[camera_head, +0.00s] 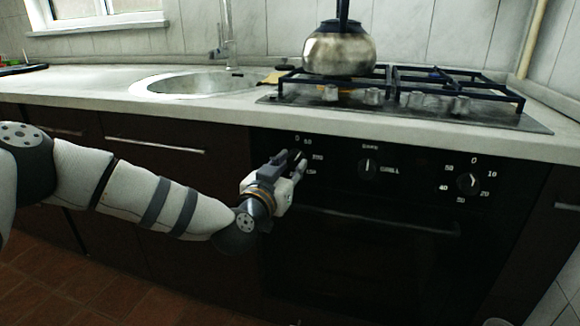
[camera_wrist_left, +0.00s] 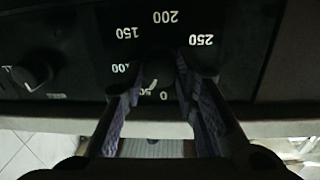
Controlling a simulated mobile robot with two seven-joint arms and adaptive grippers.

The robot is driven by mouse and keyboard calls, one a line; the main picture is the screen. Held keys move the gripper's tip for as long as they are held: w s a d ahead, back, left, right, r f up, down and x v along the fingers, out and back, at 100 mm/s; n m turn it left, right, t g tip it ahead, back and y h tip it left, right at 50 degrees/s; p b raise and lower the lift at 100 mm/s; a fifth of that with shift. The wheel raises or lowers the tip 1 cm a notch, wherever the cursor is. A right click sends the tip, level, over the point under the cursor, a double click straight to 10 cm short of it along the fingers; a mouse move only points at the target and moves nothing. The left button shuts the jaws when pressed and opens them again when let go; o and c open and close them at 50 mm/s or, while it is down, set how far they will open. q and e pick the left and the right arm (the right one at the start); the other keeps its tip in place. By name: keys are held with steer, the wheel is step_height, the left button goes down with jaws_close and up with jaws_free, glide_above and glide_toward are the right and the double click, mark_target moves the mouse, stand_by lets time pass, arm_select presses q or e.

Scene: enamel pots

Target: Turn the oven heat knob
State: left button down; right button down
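The oven heat knob (camera_wrist_left: 158,73) is a dark knob on the black oven panel, ringed by white numbers from 0 to 250. In the wrist view it sits between the two fingertips of my left gripper (camera_wrist_left: 156,85), dim against the panel. The fingers stand apart, one on each side of the knob; I cannot tell whether they touch it. In the head view my left gripper (camera_head: 297,160) is at the left end of the oven panel and mostly hides the heat knob, with a few numbers showing around it. My right gripper is not in view.
A middle knob (camera_head: 368,167) and a right timer knob (camera_head: 468,181) sit on the same panel. The oven handle (camera_head: 380,221) runs below. Above are the counter edge, a gas hob (camera_head: 530,126) and a metal kettle (camera_head: 340,54). A sink (camera_head: 150,87) is at left.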

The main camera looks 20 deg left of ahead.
arm_select(q)
steer(key=shift+n, duration=3)
steer(key=c, duration=1.2)
jaws_free()
steer(key=shift+c, duration=0.2)
steer(key=shift+f, duration=0.1)
